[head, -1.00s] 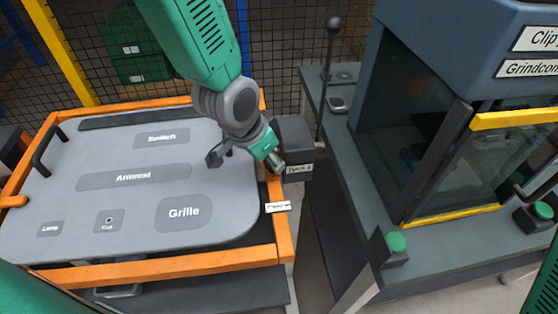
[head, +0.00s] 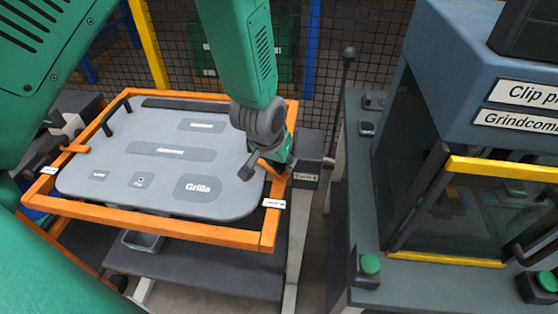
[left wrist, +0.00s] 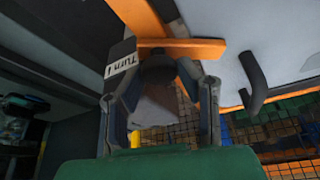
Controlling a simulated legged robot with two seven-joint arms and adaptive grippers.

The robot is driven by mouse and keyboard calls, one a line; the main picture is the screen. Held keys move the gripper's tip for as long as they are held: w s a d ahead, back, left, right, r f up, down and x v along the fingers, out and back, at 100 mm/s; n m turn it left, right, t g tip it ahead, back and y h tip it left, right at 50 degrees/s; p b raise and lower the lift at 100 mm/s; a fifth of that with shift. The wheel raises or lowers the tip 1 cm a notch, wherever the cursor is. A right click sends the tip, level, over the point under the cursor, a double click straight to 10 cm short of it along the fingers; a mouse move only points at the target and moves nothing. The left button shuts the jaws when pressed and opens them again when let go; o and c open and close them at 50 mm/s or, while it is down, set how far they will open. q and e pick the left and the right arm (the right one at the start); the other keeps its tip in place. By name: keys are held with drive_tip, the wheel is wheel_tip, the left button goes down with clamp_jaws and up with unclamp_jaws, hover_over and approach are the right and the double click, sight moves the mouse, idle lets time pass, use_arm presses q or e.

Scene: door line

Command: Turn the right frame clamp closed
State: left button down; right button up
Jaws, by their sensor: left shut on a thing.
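The right frame clamp is an orange bar with a dark hub on the right rail of the orange frame (head: 190,234). In the left wrist view the clamp bar (left wrist: 207,47) lies across the rail, with its end over the edge of the grey panel (head: 110,182). My left gripper (head: 266,170) is at the clamp; in the left wrist view its two fingers (left wrist: 160,85) are closed around the hub. The fingers and arm hide much of the clamp in the head view. My right gripper is not in view.
A dark block (head: 308,152) with a "Turn" label stands beside the clamp. The left clamp (head: 75,148) crosses the left rail. The blue-grey press station (head: 430,110) stands to the right, past a gap. A dark rod (head: 344,100) rises between. A mesh fence stands behind.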

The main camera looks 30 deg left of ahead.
use_arm(q)
drive_tip(key=shift+w+d+r, duration=0.2)
drive_tip(key=shift+w+r, duration=0.05)
drive_tip(key=shift+w, duration=0.15)
drive_tip(key=shift+a, duration=0.25)
drive_tip(key=c, duration=1.5)
unclamp_jaws()
drive_tip(key=o, duration=0.4)
drive_tip(key=shift+f, duration=0.1)
drive_tip(key=shift+c, duration=0.2)
drive_tip(key=shift+d+f, duration=0.1)
drive_tip(key=v, duration=1.1)
drive_tip(key=shift+d+r, duration=0.25)
drive_tip(key=shift+r, duration=0.1)
drive_tip(key=shift+s, duration=0.15)
drive_tip(key=shift+c, duration=0.4)
